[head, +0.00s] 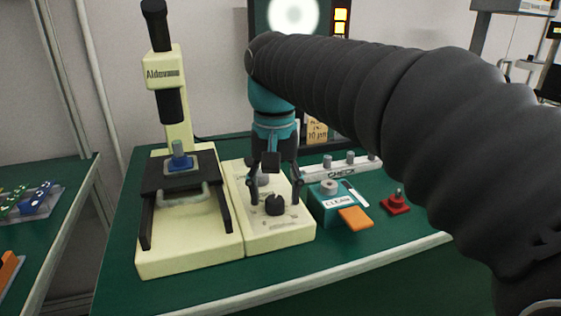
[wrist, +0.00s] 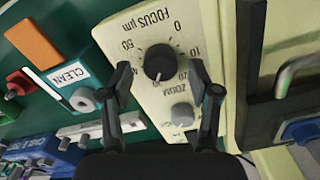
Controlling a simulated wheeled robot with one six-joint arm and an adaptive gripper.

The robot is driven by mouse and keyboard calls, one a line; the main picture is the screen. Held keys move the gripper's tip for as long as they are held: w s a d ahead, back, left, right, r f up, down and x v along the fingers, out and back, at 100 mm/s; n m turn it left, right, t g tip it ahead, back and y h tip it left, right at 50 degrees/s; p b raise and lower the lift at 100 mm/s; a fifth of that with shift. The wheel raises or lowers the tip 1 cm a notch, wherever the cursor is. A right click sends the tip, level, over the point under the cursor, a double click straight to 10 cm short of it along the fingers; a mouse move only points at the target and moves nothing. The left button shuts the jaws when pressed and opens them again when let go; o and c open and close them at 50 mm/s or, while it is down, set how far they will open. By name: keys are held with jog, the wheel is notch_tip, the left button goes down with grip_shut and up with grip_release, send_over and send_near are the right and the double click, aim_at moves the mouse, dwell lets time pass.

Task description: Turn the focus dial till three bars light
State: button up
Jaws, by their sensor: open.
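The focus dial is a round black knob (wrist: 158,62) on a cream panel marked FOCUS µm; in the head view it (head: 275,205) sits on the cream control box (head: 290,237). Its pale pointer mark faces the lower side of the scale in the wrist view. My gripper (wrist: 161,74) is open, its fingers apart on either side of the dial without visible contact; in the head view it (head: 275,197) hangs over the box, pointing down. The bars (head: 340,20) beside the screen glow amber; two show clearly, the rest is hidden or cut off.
A grey zoom knob (wrist: 182,114) sits close to the focus dial. The cream microscope stand (head: 165,110) is left of my gripper. A teal CLEAN box (head: 325,215), an orange pad (head: 355,218) and a red block (head: 395,205) lie right. The screen (head: 290,15) stands behind.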

aim_at(275, 198)
notch_tip(275, 198, up, 11)
dwell(0.4)
